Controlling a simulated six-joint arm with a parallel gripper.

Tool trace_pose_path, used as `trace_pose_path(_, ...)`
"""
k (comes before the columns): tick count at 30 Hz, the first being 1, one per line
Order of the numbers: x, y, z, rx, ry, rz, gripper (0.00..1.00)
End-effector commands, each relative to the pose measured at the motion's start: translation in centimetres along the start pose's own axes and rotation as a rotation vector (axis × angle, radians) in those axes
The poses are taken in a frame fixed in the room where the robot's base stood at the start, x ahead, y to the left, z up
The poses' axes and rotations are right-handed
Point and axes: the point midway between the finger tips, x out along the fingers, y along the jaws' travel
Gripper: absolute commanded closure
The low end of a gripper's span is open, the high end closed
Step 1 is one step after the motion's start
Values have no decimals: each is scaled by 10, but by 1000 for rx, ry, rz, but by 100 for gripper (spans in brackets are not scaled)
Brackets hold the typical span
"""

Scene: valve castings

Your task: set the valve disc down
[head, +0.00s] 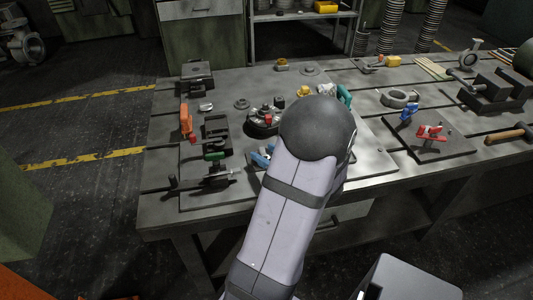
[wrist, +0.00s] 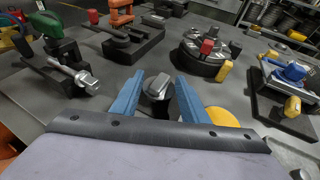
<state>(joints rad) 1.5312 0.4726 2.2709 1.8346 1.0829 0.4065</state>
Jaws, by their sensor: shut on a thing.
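My gripper (wrist: 158,92) shows in the wrist view with its two blue fingers on either side of a small grey metal piece with a dark lower part, which I take to be the valve disc (wrist: 158,86). The fingers are shut on it. The mounting plate of my gripper hides its underside, so I cannot tell whether it touches the table. In the head view my blue gripper (head: 262,156) is low over the table's near part, largely covered by my own arm; the disc cannot be made out there.
A round dark chuck (wrist: 204,57) with red and yellow parts stands beyond my gripper. A yellow round piece (wrist: 222,117) lies right of the fingers. A green-handled clamp (wrist: 62,55) is at left, a blue-handled clamp (wrist: 288,72) at right.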

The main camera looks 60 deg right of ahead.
Motion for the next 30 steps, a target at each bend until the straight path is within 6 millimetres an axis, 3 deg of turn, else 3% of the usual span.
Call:
trace_pose_path(14,2,0,-5,-1,-2,0,88)
trace_pose_path(15,2,0,-4,-1,-2,0,52)
trace_pose_path(17,2,0,-4,-1,-1,0,38)
trace_pose_path(30,-6,-1,-5,1,1,-2,38)
